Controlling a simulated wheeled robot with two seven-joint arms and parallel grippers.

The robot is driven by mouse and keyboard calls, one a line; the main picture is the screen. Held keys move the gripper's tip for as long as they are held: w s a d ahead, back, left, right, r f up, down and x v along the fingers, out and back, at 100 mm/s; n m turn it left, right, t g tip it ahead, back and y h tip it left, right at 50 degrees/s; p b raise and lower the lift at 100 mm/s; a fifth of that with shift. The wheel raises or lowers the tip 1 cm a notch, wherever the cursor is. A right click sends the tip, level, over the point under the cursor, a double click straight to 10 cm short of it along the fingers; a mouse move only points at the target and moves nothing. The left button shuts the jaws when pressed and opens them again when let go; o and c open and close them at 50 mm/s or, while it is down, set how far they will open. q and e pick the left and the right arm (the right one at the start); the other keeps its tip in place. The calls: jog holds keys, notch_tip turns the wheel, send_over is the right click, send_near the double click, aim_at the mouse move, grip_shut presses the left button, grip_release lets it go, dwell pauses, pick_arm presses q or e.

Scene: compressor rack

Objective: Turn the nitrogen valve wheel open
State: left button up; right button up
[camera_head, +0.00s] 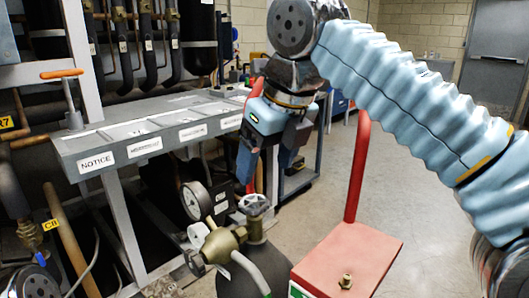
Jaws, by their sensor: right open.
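The nitrogen valve wheel (254,203) is a small grey handwheel on top of the dark gas cylinder (250,275), at the lower middle of the head view. A brass regulator (222,243) is fitted beside it. My right gripper (266,170) hangs above the wheel, its blue fingers pointing down. It is open, with nothing seen between the fingers, and appears apart from the wheel. My left gripper is not in view.
Pressure gauges (194,201) stand close left of the valve. A grey labelled shelf (110,158) runs behind it. Open floor lies beyond the cart.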

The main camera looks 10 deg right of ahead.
aim_at(255, 202)
jog(key=b+x, duration=0.1)
jog(key=x, duration=0.8)
jog(key=shift+s+f, duration=0.1)
jog(key=shift+f, duration=0.05)
jog(key=shift+a+m+h+b, duration=0.1)
jog(key=shift+m+h+b, duration=0.3)
jog(key=shift+m, duration=0.6)
jog(key=m+p, duration=0.1)
jog(key=r+m+h+p, duration=0.1)
jog(key=m, duration=0.1)
jog(key=shift+a+r+m, duration=0.1)
jog(key=shift+r+m, duration=0.1)
jog(key=shift+m, duration=0.1)
jog(key=m, duration=0.1)
jog(key=m+h, duration=0.1)
jog(key=shift+a+f+m, duration=0.1)
jog(key=shift+f+m, duration=0.3)
jog(key=shift+m+h, duration=0.4)
jog(key=shift+m, duration=0.7)
jog(key=c, duration=0.8)
